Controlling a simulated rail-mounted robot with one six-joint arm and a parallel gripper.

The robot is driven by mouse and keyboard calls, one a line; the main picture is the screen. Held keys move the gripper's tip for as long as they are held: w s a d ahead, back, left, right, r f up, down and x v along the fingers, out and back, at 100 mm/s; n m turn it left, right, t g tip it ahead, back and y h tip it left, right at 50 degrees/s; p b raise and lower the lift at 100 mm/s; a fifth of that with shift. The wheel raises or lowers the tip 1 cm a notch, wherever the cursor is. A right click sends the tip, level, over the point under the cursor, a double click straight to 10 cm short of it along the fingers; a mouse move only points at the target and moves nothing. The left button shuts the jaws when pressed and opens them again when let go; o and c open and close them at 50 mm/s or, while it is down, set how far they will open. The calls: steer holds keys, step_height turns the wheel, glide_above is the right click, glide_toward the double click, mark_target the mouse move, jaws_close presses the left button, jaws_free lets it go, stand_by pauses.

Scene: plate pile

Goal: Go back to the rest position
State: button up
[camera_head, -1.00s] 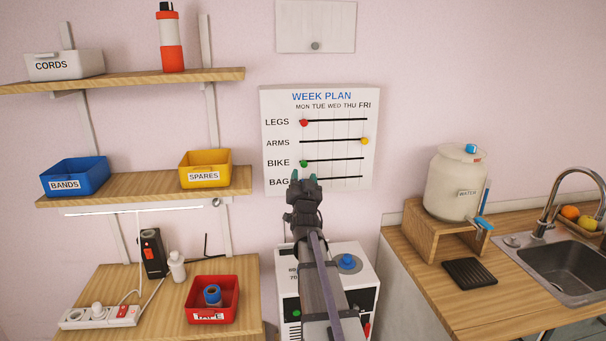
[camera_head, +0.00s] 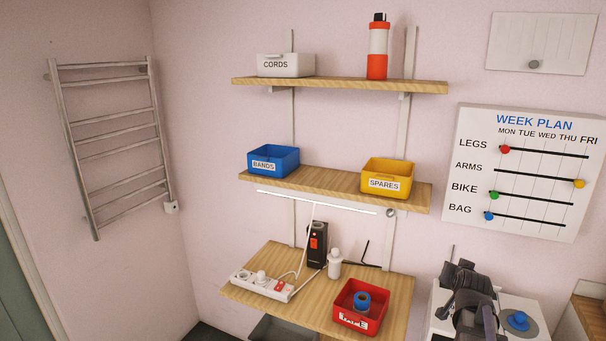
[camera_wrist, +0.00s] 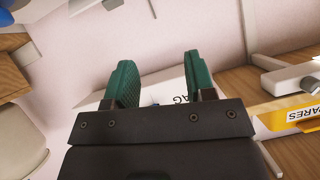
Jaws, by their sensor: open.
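My gripper (camera_wrist: 157,78) shows in the wrist view with its two green fingers apart and nothing between them. In the head view my arm's end (camera_head: 466,280) is at the lower right, in front of the white unit and below the week plan board; the fingertips are not clear there. The week plan board (camera_head: 480,228) hangs on the wall with a red bead, a yellow bead, a green bead and a blue bead on its rows. Part of the board, with the upside-down letters "AG", shows behind the fingers in the wrist view (camera_wrist: 172,98).
Wall shelves hold a white CORDS bin (camera_head: 285,65), blue BANDS bin (camera_head: 273,161) and yellow SPARES bin (camera_head: 387,178). A red bin (camera_head: 360,307) and a power strip (camera_head: 262,286) are on the lower wooden top. A towel rail (camera_head: 112,140) hangs left. Open air lies before the shelves.

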steer(key=s+a+f+n+g+y, duration=0.1)
steer(key=s+a+f+n+g, duration=0.1)
steer(key=s+a, duration=0.4)
steer(key=s+a+f+n+g+y, duration=0.2)
steer(key=s+a+f+g, duration=0.2)
steer(key=a, duration=1)
steer(key=s+a+f+n+g+y, duration=0.2)
steer(key=s+a+g, duration=0.3)
steer(key=a, duration=0.6)
steer(key=s+f+n, duration=0.1)
steer(key=s, duration=0.1)
steer(key=shift+s, duration=0.3)
